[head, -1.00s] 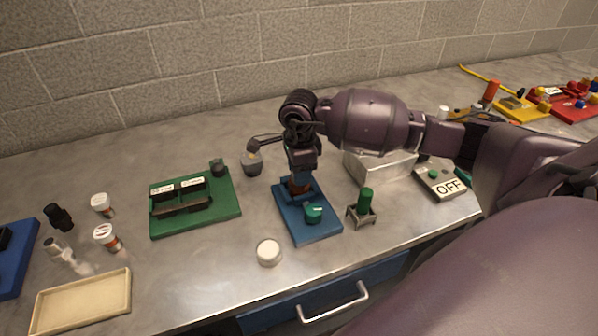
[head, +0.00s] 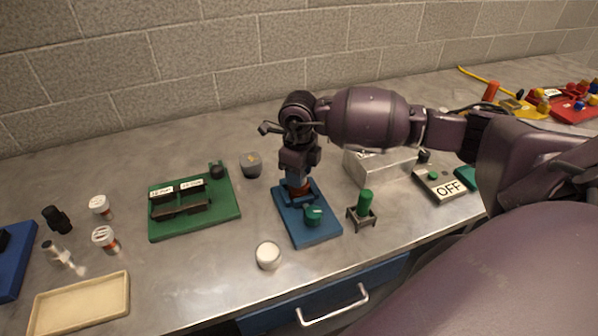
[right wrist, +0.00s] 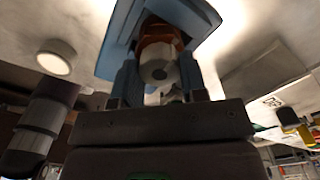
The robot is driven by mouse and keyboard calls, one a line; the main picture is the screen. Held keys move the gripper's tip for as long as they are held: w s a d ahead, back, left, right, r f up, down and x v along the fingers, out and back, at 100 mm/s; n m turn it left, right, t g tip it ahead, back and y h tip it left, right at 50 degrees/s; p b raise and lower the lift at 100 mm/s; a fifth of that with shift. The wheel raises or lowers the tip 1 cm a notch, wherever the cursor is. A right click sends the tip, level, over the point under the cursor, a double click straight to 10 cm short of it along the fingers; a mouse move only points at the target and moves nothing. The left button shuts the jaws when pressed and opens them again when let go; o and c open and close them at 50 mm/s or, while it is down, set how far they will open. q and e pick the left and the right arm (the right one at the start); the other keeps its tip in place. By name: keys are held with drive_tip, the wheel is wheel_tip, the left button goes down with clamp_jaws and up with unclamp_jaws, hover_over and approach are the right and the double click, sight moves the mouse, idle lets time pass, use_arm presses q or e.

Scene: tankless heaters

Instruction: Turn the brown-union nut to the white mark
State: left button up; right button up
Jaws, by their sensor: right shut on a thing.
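The blue base plate (head: 318,232) lies on the bench in the middle of the head view. My right gripper (head: 298,186) points down over its back part, its fingers shut around the brown-union nut (head: 299,194). Only a little of the brown nut shows below the fingers. In the right wrist view, the two fingers (right wrist: 160,84) flank the orange-brown nut (right wrist: 158,36) and a pale round end with a dark hole. I cannot make out a white mark by the nut. My left gripper is not in view.
A green fixture (head: 215,216) stands left, and a small stand with a green peg (head: 365,203) stands close on the right. A white round cap (head: 268,254) lies in front. A metal box (head: 375,165) and an OFF-labelled block (head: 436,185) are further right.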

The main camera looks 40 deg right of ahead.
drive_tip(key=shift+r, duration=0.1)
idle(0.3)
drive_tip(key=o, duration=0.9)
drive_tip(key=shift+o, duration=0.2)
drive_tip(key=shift+r, duration=0.25)
wheel_tip(320, 180, up, 10)
drive_tip(key=shift+r, duration=0.15)
